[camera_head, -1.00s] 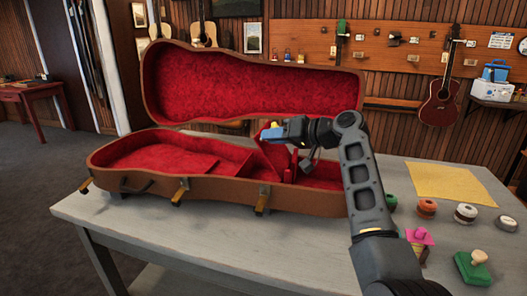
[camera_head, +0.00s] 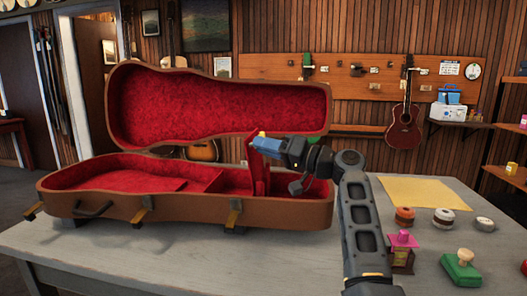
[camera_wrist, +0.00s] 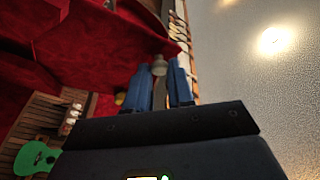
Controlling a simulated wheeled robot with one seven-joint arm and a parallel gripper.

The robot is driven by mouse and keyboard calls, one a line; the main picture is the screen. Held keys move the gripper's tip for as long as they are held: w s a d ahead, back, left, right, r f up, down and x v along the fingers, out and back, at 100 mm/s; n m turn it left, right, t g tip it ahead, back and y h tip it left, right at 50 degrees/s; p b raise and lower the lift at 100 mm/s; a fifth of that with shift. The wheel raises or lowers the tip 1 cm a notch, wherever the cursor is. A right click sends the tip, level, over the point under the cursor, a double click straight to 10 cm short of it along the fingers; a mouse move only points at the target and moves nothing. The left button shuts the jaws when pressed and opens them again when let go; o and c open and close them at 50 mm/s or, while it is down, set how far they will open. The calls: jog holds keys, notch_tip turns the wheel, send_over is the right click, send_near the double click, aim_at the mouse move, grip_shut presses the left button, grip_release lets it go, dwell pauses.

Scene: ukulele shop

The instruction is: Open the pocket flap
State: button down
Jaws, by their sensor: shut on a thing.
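The open ukulele case (camera_head: 180,213) lies on the grey table, brown outside and red plush inside, with its lid (camera_head: 215,105) raised at the back. A red pocket flap (camera_head: 259,174) stands roughly upright inside the case, right of the middle. My gripper (camera_head: 262,146) is at the flap's top edge, shut on it. In the wrist view, my gripper's blue fingers (camera_wrist: 165,85) are close together with a small pale knob or tab (camera_wrist: 159,67) between their tips. The gripper hides part of the flap's top and the compartment behind it.
A yellow cloth (camera_head: 422,193), several round spools and tins such as the orange one (camera_head: 404,216), a pink-topped item (camera_head: 402,248) and a green stamp (camera_head: 462,268) lie on the table (camera_head: 150,265) at right. The table's front left is clear.

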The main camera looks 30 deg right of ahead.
jog(key=shift+f, duration=0.1)
jog(key=c, duration=1)
grip_release()
jog(key=v, duration=0.7)
jog(key=shift+s+d, duration=0.2)
jog(key=shift+s, duration=0.1)
